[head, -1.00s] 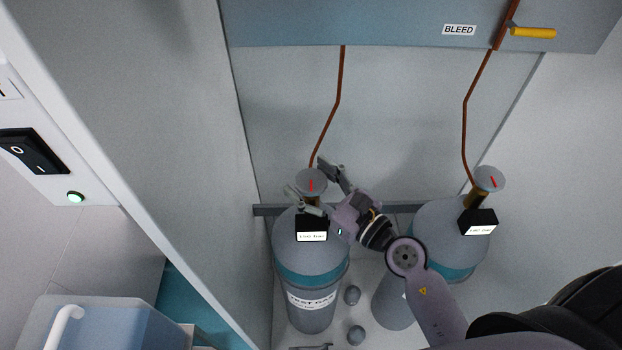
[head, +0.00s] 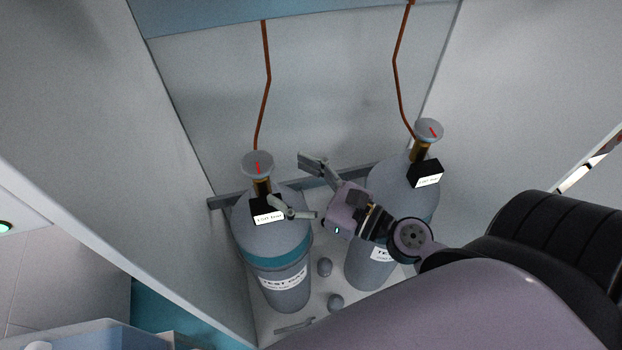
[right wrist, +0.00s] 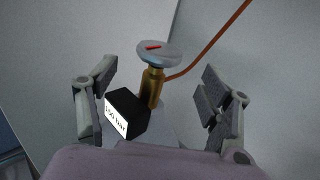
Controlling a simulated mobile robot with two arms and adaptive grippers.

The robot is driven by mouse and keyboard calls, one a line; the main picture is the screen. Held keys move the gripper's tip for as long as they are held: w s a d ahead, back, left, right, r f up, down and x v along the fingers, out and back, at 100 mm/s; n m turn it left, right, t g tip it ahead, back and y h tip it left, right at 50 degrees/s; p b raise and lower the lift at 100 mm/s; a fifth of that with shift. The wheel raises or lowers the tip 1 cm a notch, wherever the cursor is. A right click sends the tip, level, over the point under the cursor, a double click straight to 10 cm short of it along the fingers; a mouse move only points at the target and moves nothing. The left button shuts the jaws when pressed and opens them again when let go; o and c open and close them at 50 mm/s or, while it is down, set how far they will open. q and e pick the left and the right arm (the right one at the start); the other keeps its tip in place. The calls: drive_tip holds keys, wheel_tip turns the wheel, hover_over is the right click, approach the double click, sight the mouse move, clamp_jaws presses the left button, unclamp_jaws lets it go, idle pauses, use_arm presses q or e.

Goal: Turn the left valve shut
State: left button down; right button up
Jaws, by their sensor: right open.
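The left valve (head: 257,162) is a grey round handwheel with a red mark, on a brass stem above the left gas cylinder (head: 262,235). Its red mark runs nearly up and down in the head view. My right gripper (head: 296,184) is open and empty, to the right of the valve and apart from it. In the right wrist view the valve wheel (right wrist: 160,57) is ahead, between the two spread fingers but beyond them. A black gauge box with a white display (right wrist: 127,116) sits beside the stem. My left gripper is not in view.
A second cylinder (head: 385,205) with its own valve wheel (head: 428,131) and gauge (head: 425,173) stands right. Copper pipes (head: 266,85) rise behind. A rail (head: 340,179) crosses the back wall.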

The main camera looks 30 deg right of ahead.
drive_tip(key=v, duration=0.3)
drive_tip(key=shift+s+d, duration=0.15)
drive_tip(key=shift+s, duration=0.15)
idle(0.3)
drive_tip(key=s+d+f+m+g+h, duration=0.15)
drive_tip(key=d+f+m+h, duration=0.25)
drive_tip(key=f+m, duration=1)
drive_tip(key=d+f+m+g+h, duration=0.3)
drive_tip(key=f+m, duration=0.5)
drive_tip(key=f, duration=1.3)
drive_tip(key=s+a+f+m+g+h, duration=0.1)
drive_tip(key=s+a+f+m+g, duration=0.1)
drive_tip(key=s+f+m+g, duration=0.8)
drive_tip(key=s+f+m, duration=0.7)
drive_tip(key=s+f, duration=0.6)
drive_tip(key=s, duration=0.2)
drive_tip(key=shift+s, duration=0.35)
drive_tip(key=shift+s+a, duration=0.1)
drive_tip(key=shift+s, duration=0.05)
drive_tip(key=shift+c, duration=0.5)
